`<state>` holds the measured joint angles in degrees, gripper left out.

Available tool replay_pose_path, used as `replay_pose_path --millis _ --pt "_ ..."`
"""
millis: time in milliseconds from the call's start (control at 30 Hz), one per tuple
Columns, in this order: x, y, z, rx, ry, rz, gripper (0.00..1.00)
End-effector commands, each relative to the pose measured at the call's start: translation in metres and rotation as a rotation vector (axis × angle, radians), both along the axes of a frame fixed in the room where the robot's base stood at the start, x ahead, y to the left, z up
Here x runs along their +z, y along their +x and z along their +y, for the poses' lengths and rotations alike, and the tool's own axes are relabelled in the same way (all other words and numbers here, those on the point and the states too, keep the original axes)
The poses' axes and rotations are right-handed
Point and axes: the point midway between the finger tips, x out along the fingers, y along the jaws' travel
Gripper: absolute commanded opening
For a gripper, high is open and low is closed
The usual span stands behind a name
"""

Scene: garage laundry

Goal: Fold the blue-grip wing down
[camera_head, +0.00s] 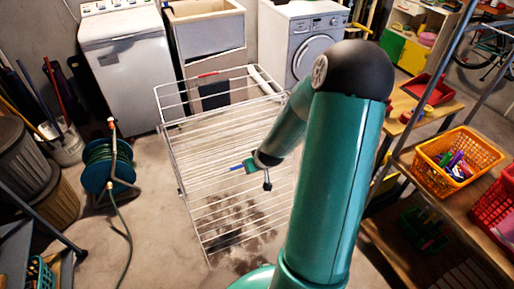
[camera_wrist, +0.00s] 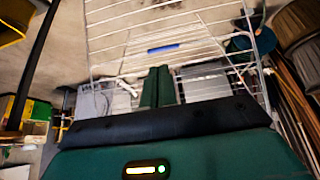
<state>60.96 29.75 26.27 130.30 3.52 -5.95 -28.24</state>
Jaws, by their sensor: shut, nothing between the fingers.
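A white wire drying rack (camera_head: 217,150) stands on the floor in front of me. A blue grip (camera_head: 236,168) shows on its wires just left of my gripper (camera_head: 249,165). In the wrist view the blue grip (camera_wrist: 163,48) lies across the wires beyond my two green fingertips (camera_wrist: 158,86), with a visible gap in the picture. My gripper is shut and empty. A red grip (camera_head: 208,75) marks the far wing, which looks raised. I cannot tell the exact angle of the blue-grip wing. My arm hides the rack's right side.
A washer (camera_head: 119,55), a sink cabinet (camera_head: 205,35) and a front-loading machine (camera_head: 303,42) stand behind the rack. A hose reel (camera_head: 105,166) stands left. A wooden workbench (camera_head: 455,195) with an orange basket (camera_head: 458,163) is right. Floor between rack and reel is mostly clear.

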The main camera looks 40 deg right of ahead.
Motion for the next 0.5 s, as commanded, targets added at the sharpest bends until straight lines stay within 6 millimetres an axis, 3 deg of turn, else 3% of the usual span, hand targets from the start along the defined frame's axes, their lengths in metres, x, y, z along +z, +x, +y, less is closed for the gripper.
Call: replay_pose_path --millis 500 --pt "-0.033 0.008 -0.002 0.001 -0.013 -0.046 0.00"
